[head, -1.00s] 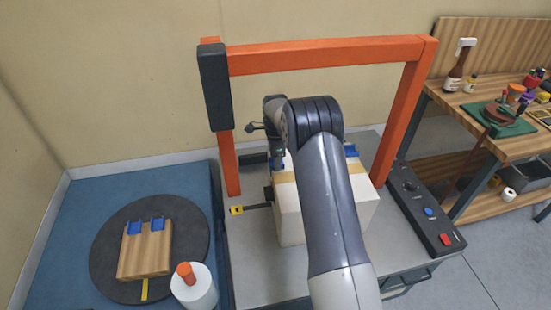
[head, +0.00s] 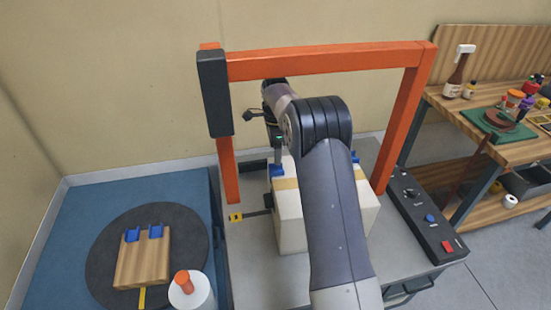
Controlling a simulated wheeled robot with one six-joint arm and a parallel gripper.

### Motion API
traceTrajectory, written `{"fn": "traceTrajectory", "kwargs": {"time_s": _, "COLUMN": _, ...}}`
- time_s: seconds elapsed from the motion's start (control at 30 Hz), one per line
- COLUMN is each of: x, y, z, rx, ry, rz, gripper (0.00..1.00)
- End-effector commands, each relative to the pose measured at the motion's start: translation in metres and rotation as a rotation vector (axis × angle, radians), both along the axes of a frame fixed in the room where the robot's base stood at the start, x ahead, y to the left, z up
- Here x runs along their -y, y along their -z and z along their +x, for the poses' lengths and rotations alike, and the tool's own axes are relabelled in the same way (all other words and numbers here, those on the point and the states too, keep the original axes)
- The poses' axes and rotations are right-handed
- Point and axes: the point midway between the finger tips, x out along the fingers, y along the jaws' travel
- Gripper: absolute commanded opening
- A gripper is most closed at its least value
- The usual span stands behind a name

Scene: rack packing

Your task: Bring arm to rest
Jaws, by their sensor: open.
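My arm reaches up and forward under the orange frame, with its elbow in front of a white box. My gripper (head: 278,157) points down above the left part of the box, behind my forearm. It is small in the view and partly hidden, open, with nothing seen held in it. The white box (head: 290,222) with a tan band stands on the grey table, and blue holders (head: 277,171) show at its top.
The orange frame (head: 330,60) arches over the grey table (head: 255,270). A control panel (head: 425,215) lies at right. At left, a wooden block (head: 142,262) with blue holders lies on a dark disc (head: 100,255), near a white cylinder (head: 190,292). A workbench (head: 450,110) stands far right.

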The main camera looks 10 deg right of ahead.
Motion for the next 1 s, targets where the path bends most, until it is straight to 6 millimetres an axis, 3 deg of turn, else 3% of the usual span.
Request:
{"fn": "traceTrajectory", "kwargs": {"time_s": 0.47, "x": 0.0, "y": -0.001, "z": 0.0, "rx": -0.002, "ry": 0.0, "rz": 0.0, "gripper": 0.67}}
{"fn": "traceTrajectory", "kwargs": {"time_s": 1.0, "x": 0.0, "y": 0.07, "z": -0.001, "rx": -0.002, "ry": 0.0, "rz": 0.0, "gripper": 0.67}}
